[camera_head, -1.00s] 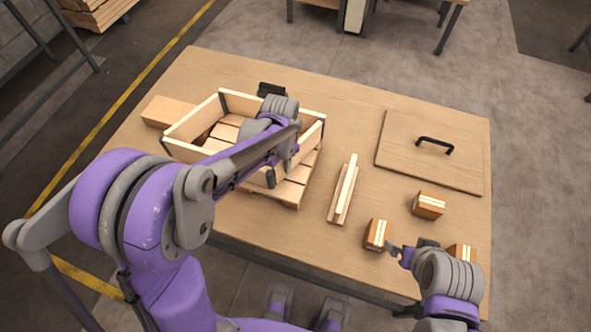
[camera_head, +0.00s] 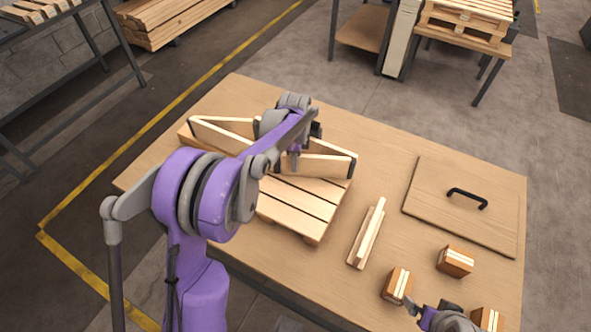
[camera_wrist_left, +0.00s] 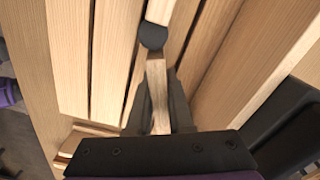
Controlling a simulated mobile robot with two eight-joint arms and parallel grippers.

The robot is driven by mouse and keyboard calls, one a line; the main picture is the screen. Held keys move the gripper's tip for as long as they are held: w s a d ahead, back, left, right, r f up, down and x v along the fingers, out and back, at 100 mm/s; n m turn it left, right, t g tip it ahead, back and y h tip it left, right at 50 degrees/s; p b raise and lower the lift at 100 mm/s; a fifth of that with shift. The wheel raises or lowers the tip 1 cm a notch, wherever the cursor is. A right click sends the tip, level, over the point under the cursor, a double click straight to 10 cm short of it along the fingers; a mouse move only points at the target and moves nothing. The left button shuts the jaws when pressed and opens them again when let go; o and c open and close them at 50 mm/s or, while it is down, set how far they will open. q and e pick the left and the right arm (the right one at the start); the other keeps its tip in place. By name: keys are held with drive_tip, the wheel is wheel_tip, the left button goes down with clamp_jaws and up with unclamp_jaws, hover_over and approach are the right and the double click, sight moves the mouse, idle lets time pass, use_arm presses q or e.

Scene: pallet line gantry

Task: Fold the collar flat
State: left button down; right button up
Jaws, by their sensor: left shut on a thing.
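The wooden collar (camera_head: 325,167) has dark corner hinges and stands on a slatted pallet (camera_head: 300,205) at the left of the table. Its frame is squeezed into a narrow, skewed shape toward the pallet's far side, with its boards upright. My left gripper (camera_head: 293,160) is shut on the collar's near board. In the left wrist view the fingers (camera_wrist_left: 158,110) straddle the board's top edge (camera_wrist_left: 158,85), close to a dark hinge (camera_wrist_left: 152,36). My arm hides part of the collar. My right gripper (camera_head: 411,305) is low by the small boxes; its jaws are unclear.
Paired wooden strips (camera_head: 367,235) lie right of the pallet. A flat board with a black handle (camera_head: 467,205) lies at the table's right. Small banded boxes (camera_head: 455,261) sit near the front right edge. Bare tabletop (camera_head: 375,160) lies between the collar and the board.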

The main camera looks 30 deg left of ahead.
use_arm(q)
drive_tip(key=shift+w+a+m, duration=0.15)
drive_tip(key=shift+w+m, duration=0.25)
drive_tip(key=shift+w, duration=0.1)
drive_tip(key=shift+r, duration=0.1)
drive_tip(key=c, duration=0.8)
unclamp_jaws()
drive_tip(key=shift+w, duration=0.1)
wheel_tip(320, 180, up, 11)
drive_tip(key=shift+f+p, duration=0.15)
drive_tip(key=shift+p, duration=0.25)
